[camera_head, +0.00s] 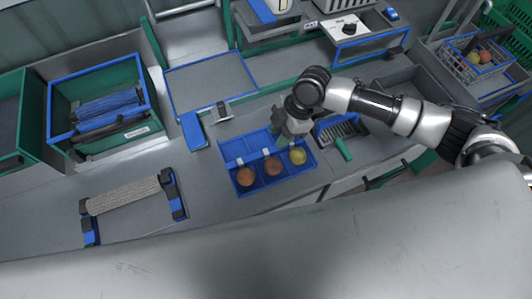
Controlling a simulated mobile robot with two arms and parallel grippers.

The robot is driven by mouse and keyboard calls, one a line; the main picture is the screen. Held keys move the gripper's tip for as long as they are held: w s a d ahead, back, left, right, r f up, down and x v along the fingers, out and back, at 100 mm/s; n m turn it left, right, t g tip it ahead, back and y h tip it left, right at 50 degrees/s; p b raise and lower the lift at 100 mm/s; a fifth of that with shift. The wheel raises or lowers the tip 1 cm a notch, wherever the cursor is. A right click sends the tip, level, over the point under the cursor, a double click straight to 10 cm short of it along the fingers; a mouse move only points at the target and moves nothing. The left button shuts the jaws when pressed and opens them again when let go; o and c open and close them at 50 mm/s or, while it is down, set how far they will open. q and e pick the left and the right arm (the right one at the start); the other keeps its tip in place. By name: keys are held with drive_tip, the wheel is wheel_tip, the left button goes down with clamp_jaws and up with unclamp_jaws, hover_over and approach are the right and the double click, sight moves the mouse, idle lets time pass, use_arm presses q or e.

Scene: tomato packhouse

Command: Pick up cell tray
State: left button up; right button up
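The blue cell tray (252,145) lies on the grey worktop in the middle of the head view. It holds a row of round fruit: an orange one (245,176), a redder one (273,166) and a yellow one (298,156). My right gripper (290,137) comes down from above at the tray's far right part, close behind the yellow fruit. Its fingertips are small and partly hidden, so I cannot tell whether they touch the tray or are open. My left gripper is not in view.
A green-handled brush-like tool (343,148) lies close to the tray's right. A roller (124,195) on blue-black supports stands at left. Behind the tray are a small grey device (222,111) and a blue block (192,131).

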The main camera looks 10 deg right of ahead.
sight(266, 152)
drive_tip(key=shift+w+d+r, duration=0.2)
drive_tip(key=shift+w+d, duration=0.3)
drive_tip(key=shift+d, duration=0.2)
drive_tip(key=shift+w+d+f, duration=0.1)
drive_tip(key=p+x, duration=0.1)
drive_tip(key=x, duration=0.4)
drive_tip(key=shift+a+f+p, duration=0.2)
drive_tip(key=shift+a+p, duration=0.05)
drive_tip(key=shift+p, duration=0.2)
drive_tip(key=p+x, duration=0.1)
drive_tip(key=x, duration=0.3)
drive_tip(key=shift+a+p, duration=0.4)
drive_tip(key=shift+f, duration=0.25)
drive_tip(key=shift+c, duration=0.3)
clamp_jaws()
